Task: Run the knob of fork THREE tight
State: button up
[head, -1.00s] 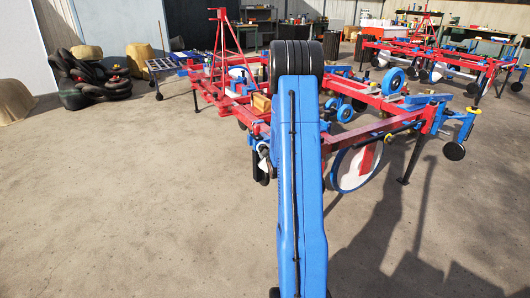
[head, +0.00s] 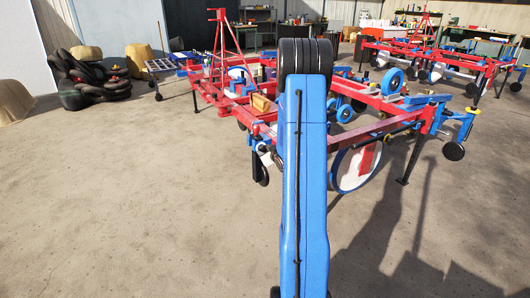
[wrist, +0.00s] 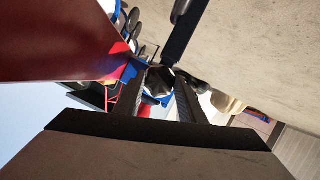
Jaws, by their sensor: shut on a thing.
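In the wrist view my gripper (wrist: 158,88) has its two dark fingers closed on either side of a black lobed knob (wrist: 160,80). The knob sits against blue metal parts, beside a large red beam. No fork number can be read, so I cannot tell which fork this is. In the head view my blue arm hides the gripper and the knob. The red and blue planter frame (head: 350,140) stands behind my arm.
A white disc wheel (head: 356,166) hangs under the planter to the right of my arm. Black tyres or bags (head: 90,78) are piled at the left. A second red and blue machine (head: 440,58) stands at the back right. The concrete floor in front is clear.

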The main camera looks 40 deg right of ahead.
jog(key=o, duration=1)
jog(key=shift+o, duration=0.2)
jog(key=v, duration=1.7)
jog(key=shift+s, duration=0.2)
